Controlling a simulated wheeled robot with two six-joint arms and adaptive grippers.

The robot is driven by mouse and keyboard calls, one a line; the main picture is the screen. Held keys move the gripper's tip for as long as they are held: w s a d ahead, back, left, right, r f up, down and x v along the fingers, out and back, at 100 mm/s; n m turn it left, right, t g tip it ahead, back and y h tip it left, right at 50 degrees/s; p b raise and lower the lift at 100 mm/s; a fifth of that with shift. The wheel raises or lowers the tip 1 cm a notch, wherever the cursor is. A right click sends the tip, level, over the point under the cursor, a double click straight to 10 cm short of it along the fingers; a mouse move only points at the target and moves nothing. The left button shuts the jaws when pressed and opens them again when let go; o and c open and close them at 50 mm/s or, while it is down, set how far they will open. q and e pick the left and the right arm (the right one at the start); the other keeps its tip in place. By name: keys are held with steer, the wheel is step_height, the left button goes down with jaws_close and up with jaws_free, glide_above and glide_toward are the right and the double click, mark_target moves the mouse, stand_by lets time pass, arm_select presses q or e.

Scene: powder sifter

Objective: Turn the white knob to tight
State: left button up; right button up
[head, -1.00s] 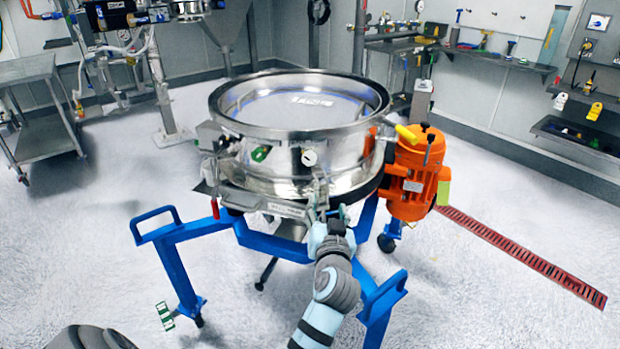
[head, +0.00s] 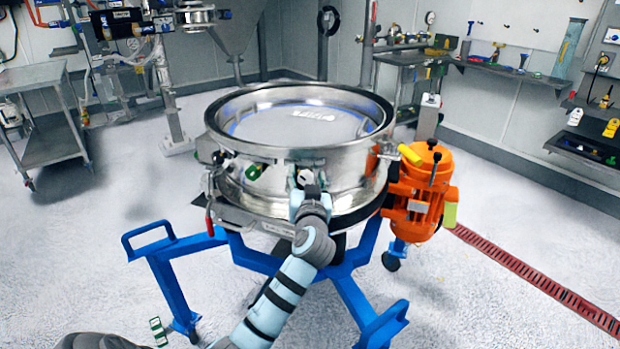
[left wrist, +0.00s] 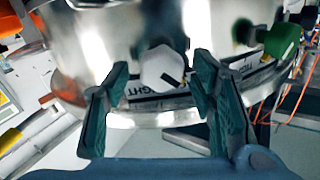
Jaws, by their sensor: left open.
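The white knob (head: 304,177) is on the front wall of the round steel sifter (head: 250,185). In the left wrist view the white knob (left wrist: 162,68) has a black mark on its lower right edge. A black and white label behind and below it shows letters ending in "IGHT". My left gripper (left wrist: 161,64) is open, its dark green fingers on either side of the knob with gaps visible. In the head view my left gripper (head: 309,192) partly covers the knob. My right gripper is not in view.
A green knob (head: 253,172) sits left of the white one, and also shows in the left wrist view (left wrist: 283,40). An orange motor (head: 420,190) stands at the sifter's right. The blue frame (head: 275,262) spreads below. Open floor surrounds it.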

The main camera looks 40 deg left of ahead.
arm_select(q)
steer(key=shift+s+a, duration=0.1)
steer(key=c, duration=1.1)
steer(key=shift+c, duration=0.2)
